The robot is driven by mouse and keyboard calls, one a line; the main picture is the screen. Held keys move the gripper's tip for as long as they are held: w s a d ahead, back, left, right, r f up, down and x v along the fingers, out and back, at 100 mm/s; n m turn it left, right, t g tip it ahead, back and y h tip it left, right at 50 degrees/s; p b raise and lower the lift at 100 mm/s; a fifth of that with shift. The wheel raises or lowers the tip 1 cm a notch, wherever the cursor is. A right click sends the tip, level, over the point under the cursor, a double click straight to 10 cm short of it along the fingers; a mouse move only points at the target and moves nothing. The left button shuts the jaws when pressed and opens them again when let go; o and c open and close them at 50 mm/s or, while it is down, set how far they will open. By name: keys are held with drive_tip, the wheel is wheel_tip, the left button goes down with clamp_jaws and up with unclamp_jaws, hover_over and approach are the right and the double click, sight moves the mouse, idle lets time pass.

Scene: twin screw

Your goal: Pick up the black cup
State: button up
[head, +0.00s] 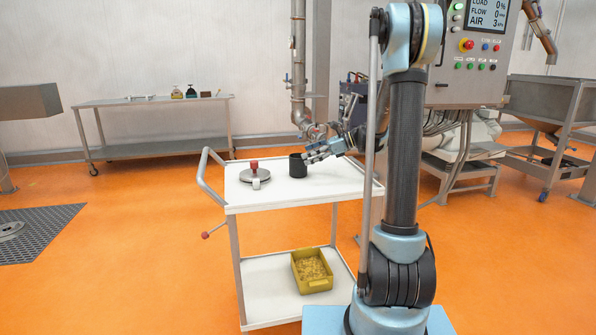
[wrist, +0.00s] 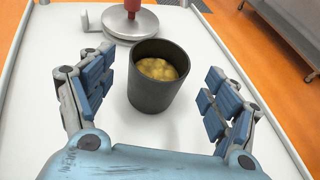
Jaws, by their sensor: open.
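The black cup (head: 298,166) stands upright on the top shelf of a white cart (head: 320,190) in the head view. In the wrist view the black cup (wrist: 158,92) holds a lumpy yellowish material. My gripper (head: 314,150) is at the cup's right side in the head view. In the wrist view my gripper (wrist: 160,105) is open, with one blue-padded finger on each side of the cup. Gaps show between the cup and both fingers, and nothing is held.
A round metal plate (head: 246,175) with a red knob sits left of the cup. A small white item (head: 256,184) is beside it. A yellow bin (head: 312,271) of granular material is on the lower shelf. The cart's front top is clear.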

sight(298, 166)
drive_tip(key=x, duration=0.5)
drive_tip(key=c, duration=1.3)
